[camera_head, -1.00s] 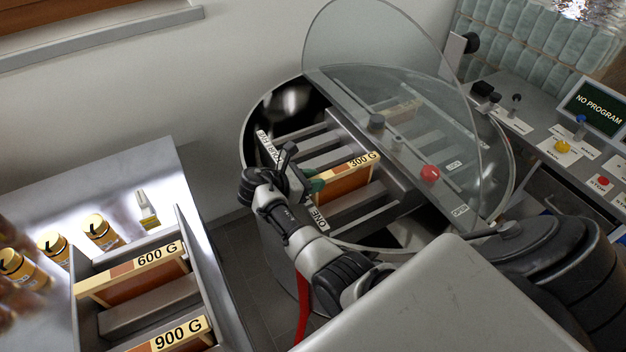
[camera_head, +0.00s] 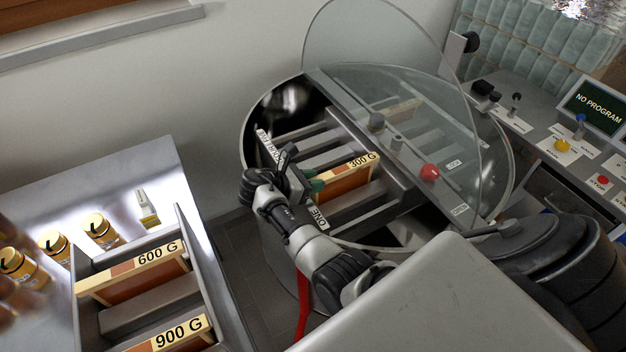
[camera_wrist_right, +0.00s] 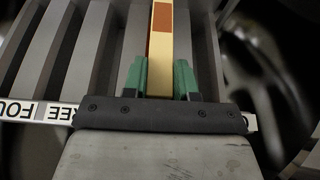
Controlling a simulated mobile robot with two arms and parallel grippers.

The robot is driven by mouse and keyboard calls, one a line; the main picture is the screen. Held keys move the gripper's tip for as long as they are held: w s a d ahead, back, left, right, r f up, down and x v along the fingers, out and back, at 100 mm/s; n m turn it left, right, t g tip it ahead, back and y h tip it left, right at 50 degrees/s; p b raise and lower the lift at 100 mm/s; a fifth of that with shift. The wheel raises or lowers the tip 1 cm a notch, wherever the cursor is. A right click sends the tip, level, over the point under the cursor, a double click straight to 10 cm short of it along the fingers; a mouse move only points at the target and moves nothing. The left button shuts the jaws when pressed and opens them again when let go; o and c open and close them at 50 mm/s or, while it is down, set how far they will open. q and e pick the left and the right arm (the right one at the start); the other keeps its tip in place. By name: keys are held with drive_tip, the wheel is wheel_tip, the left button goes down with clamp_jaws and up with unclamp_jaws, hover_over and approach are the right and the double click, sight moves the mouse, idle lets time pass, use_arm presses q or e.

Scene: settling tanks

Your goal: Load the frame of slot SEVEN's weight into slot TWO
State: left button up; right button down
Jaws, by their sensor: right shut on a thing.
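The frame marked 300 G (camera_head: 350,178) stands in the rack of the round steel drum (camera_head: 246,160). My right gripper (camera_head: 314,184) is shut on its left end with green fingertips. In the right wrist view the gripper (camera_wrist_right: 160,80) holds the end of the pale and brown frame (camera_wrist_right: 161,30) between rack bars. The slot label strip (camera_wrist_right: 48,112) shows FOUR and part of THREE to the left; my gripper covers the label at the held frame. ONE shows on the near side in the head view. My left gripper is not in view.
A clear lid (camera_head: 400,60) stands raised over the drum's right part. A steel box (camera_head: 205,285) at lower left holds frames marked 600 G (camera_head: 155,255) and 900 G (camera_head: 180,335). Yellow jars (camera_head: 100,230) stand beside it. A control panel screen (camera_head: 596,105) reads NO PROGRAM.

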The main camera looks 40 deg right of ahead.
drive_tip(key=c, duration=0.8)
unclamp_jaws()
wheel_tip(320, 180, up, 4)
drive_tip(key=s+d+r, duration=0.5)
drive_tip(key=s+r, duration=0.2)
drive_tip(key=s, duration=0.3)
drive_tip(key=shift+s, duration=0.25)
